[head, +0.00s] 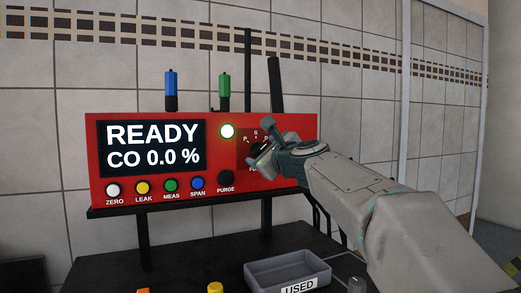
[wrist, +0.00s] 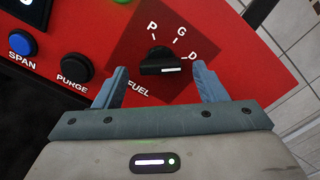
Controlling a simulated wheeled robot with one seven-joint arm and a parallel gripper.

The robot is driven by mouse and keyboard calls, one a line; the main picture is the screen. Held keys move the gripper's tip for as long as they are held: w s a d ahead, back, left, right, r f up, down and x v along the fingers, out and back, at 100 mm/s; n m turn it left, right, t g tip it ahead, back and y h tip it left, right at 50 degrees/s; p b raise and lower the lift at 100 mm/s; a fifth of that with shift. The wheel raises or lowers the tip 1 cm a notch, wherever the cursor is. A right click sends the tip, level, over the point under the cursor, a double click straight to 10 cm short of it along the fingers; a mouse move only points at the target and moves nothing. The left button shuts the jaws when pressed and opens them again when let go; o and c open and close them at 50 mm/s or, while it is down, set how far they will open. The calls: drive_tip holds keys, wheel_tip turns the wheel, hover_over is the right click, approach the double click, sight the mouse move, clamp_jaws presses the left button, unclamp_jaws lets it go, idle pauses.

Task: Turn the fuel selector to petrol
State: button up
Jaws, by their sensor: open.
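The fuel selector (wrist: 160,60) is a black knob on a dark red patch of the red analyser panel. It is marked P, G and D, with FUEL below. Its white mark shows on the right part of the knob, toward the D side and away from P. My gripper (wrist: 160,74) is open, with one finger on each side of the knob in the wrist view. Whether either finger touches it I cannot tell. In the head view, my gripper (head: 262,148) is in front of the selector and hides much of it.
The red analyser (head: 222,135) has a screen reading READY, CO 0.0 %. SPAN (wrist: 22,45) and PURGE (wrist: 75,67) buttons lie left of my gripper. Blue (head: 171,88) and green (head: 224,88) cylinders stand above. A grey USED tray (head: 262,273) sits below.

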drive_tip(key=shift+x, duration=1.05)
drive_tip(key=c, duration=1)
